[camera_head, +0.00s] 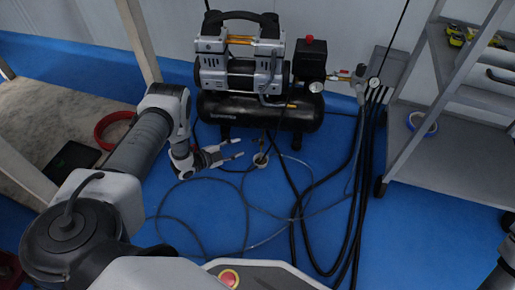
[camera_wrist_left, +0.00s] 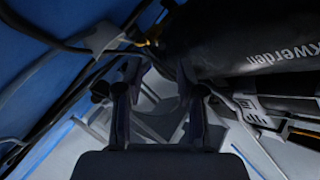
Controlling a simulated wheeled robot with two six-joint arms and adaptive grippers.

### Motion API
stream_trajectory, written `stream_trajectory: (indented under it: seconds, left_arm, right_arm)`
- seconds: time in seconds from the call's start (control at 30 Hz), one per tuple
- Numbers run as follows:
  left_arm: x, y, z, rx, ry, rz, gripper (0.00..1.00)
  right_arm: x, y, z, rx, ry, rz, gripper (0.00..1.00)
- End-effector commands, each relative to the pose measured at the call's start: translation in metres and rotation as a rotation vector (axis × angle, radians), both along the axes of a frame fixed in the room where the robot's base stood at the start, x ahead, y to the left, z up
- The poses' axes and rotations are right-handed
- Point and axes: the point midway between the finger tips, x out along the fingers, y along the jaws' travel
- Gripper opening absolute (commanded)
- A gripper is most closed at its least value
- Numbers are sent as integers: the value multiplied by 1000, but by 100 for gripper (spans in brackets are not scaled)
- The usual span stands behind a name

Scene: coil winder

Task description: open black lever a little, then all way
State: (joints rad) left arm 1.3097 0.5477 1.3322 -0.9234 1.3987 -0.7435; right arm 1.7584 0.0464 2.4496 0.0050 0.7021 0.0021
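My left gripper (camera_head: 240,150) is open, low over the blue floor in front of the air compressor (camera_head: 250,75). Its two fingers stand apart and nothing is held between them. A small pale fitting (camera_head: 261,158) with a dark upright part is just beyond the fingertips, apart from them; I cannot tell whether this is the black lever. The left wrist view shows both open fingers (camera_wrist_left: 163,85), with a pale, blurred shape between and beyond them. The compressor's black tank (camera_wrist_left: 250,45) is at the upper right there. My right gripper is not in view.
Hoses (camera_head: 355,200) run loose over the floor around and right of the gripper. A grey shelf cart (camera_head: 450,165) stands at right. A wooden bench (camera_head: 40,110) with a red ring (camera_head: 98,132) is at left. A regulator with a gauge (camera_head: 373,82) is beside the compressor.

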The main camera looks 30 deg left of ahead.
Motion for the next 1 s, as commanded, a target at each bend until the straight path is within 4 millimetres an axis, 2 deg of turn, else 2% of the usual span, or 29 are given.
stream_trajectory:
  seconds: [0.3,0.4,0.7,0.77,0.8,0.83,1.0]
  left_arm:
    - [51,-21,-18,0,-3,-2,38]
    - [63,-25,-19,-1,-1,-1,38]
    - [68,-27,-16,-2,1,1,38]
    - [68,-27,-16,-2,1,1,17]
    - [68,-27,-16,-2,1,1,3]
    - [68,-27,-16,-2,1,1,0]
    - [68,-27,-17,-2,1,1,0]
  right_arm:
    - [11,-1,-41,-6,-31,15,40]
    - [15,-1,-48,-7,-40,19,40]
    - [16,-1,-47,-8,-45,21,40]
    - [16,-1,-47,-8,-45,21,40]
    - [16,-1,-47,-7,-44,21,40]
    - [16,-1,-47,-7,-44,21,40]
    - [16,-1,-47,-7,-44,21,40]
